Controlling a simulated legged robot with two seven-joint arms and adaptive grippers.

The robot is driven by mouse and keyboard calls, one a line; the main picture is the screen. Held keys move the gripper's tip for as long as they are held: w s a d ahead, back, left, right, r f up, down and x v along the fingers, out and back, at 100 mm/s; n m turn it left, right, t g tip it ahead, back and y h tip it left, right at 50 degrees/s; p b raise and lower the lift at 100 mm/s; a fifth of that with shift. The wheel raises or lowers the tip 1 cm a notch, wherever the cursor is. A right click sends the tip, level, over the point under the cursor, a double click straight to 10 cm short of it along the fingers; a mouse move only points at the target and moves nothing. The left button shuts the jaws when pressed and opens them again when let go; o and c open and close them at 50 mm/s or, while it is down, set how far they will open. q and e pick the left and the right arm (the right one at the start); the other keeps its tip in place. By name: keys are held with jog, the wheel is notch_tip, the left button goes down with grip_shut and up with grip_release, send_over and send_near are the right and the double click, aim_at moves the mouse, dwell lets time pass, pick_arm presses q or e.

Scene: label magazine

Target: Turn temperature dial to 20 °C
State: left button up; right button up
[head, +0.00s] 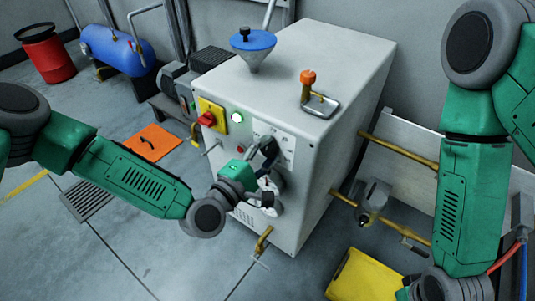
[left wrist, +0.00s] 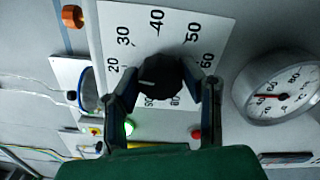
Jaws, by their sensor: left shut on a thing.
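The temperature dial is a black knob (left wrist: 160,82) on a white scale plate (left wrist: 205,42) with numbers running from 20 on the left past 40 at the top to 60 on the right. A white pointer mark on the knob points left, close to the 20 side; whether it lines up exactly with 20 is hard to tell. My left gripper (left wrist: 163,90) is shut on the knob, one finger on each side. In the head view my left gripper (head: 264,155) is at the cabinet's front panel and hides the knob.
A round gauge (left wrist: 278,88) sits right of the dial. The grey cabinet (head: 330,55) carries a red switch on a yellow plate (head: 212,117) and a lit green lamp (head: 237,117). Yellow pipes (head: 400,150) run at its right. A yellow box (head: 365,277) stands on the floor.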

pick_arm(q)
jog(key=shift+w+a+f+n, duration=0.1)
jog(key=shift+a+f+n, duration=0.15)
jog(key=shift+n, duration=0.35)
jog(key=o, duration=1.1)
jog(key=shift+o, duration=0.2)
jog(key=shift+d, duration=0.1)
jog(key=shift+r, duration=0.1)
jog(key=v, duration=1.2)
